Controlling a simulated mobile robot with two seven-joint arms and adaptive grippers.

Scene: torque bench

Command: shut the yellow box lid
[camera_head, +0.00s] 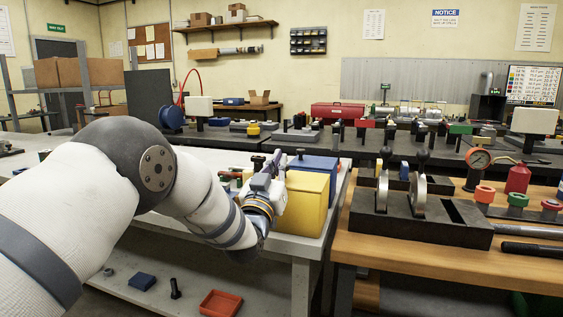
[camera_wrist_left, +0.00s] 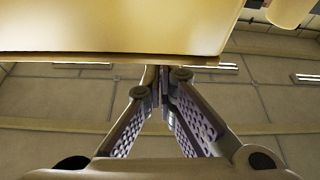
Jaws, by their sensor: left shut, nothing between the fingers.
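The yellow box (camera_head: 309,203) stands near the right end of the white bench, in front of a blue box (camera_head: 320,164). My left gripper (camera_head: 277,160) is at the left side of the yellow box, fingers pointing up, at about the height of its top edge. In the left wrist view the left gripper (camera_wrist_left: 161,76) is shut and empty, its fingertips close under the edge of a large yellow panel (camera_wrist_left: 120,27). I cannot tell whether that panel is the lid or a wall, nor whether the fingertips touch it. My arm hides part of the box's left side.
A wooden bench (camera_head: 400,247) with a black fixture (camera_head: 425,217) stands close on the right. A red tray (camera_head: 220,303) and a small blue block (camera_head: 142,281) lie on the shelf below. Small parts crowd the white bench behind my gripper.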

